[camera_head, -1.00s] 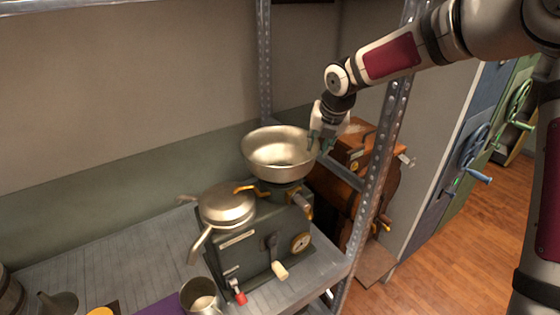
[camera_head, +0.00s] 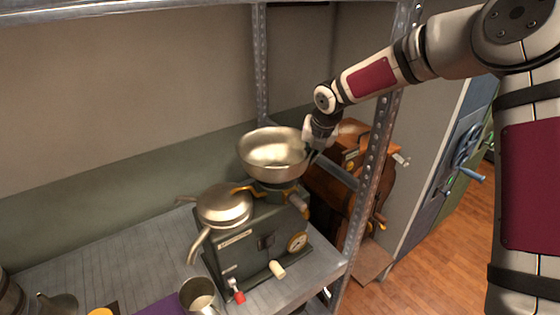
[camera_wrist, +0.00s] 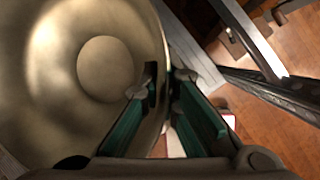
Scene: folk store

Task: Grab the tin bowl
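The tin bowl (camera_head: 273,150) is a wide, shiny metal bowl sitting on top of a dark green boxy machine on the shelf. My gripper (camera_head: 312,146) is at the bowl's right rim, reaching down from the right. In the wrist view the bowl (camera_wrist: 105,70) fills the left side. My gripper's two fingers (camera_wrist: 168,80) straddle the rim, one inside the bowl and one outside, and look closed on the wall. The exact contact at the fingertips is partly hidden.
The green machine (camera_head: 255,245) also carries a lidded pan (camera_head: 224,205) to the left of the bowl. A metal mug (camera_head: 198,296) stands in front. A metal shelf post (camera_head: 372,180) rises close to my arm, with a brown wooden machine (camera_head: 330,195) behind it.

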